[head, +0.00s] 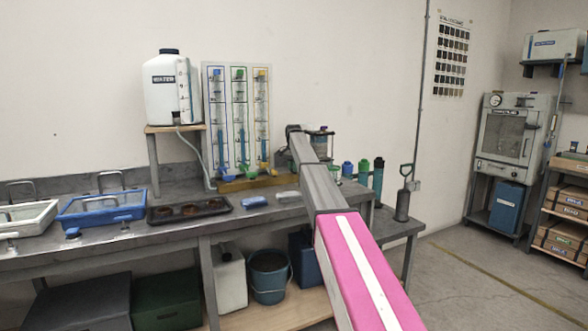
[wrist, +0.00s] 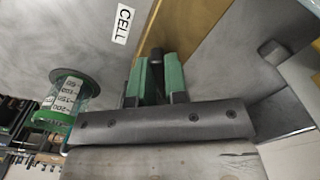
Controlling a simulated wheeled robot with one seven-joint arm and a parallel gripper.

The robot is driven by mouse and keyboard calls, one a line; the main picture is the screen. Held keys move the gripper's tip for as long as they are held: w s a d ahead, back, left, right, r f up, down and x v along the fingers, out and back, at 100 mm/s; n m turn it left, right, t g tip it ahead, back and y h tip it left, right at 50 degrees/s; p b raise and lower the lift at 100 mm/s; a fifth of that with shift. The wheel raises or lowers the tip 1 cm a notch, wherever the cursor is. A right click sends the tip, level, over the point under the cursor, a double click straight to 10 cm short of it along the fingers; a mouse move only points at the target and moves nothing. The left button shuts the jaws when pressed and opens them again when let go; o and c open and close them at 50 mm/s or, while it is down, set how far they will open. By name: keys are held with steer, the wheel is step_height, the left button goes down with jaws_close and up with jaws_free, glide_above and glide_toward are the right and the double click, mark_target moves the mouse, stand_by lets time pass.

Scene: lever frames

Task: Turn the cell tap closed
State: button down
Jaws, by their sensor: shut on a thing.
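In the wrist view, my gripper (wrist: 157,72) has its two green-padded fingers shut on a dark lever, the cell tap's handle (wrist: 157,54). The handle shows only as a narrow dark piece between the fingers; its pivot is hidden. A white label reading CELL (wrist: 125,22) is on the grey surface to the left of the fingers. In the head view my own arm covers the gripper and the tap. A clear vessel (head: 321,143) shows partly behind the arm's end.
A clear graduated cylinder (wrist: 72,92) stands left of my gripper, and another dark knob (wrist: 270,52) is to the right. A panel of tubes (head: 238,115) and a white tank (head: 165,95) stand along the wall. Blue sponges (head: 254,201) lie on the bench.

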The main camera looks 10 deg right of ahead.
mark_target(292, 174)
steer(key=m, duration=0.7)
steer(key=shift+w+a, duration=0.2)
steer(key=shift+w, duration=0.05)
stand_by(0.5)
steer(key=c, duration=1.1)
jaws_free()
steer(key=shift+c, duration=0.2)
step_height(292, 174, up, 11)
steer(key=shift+f, duration=0.1)
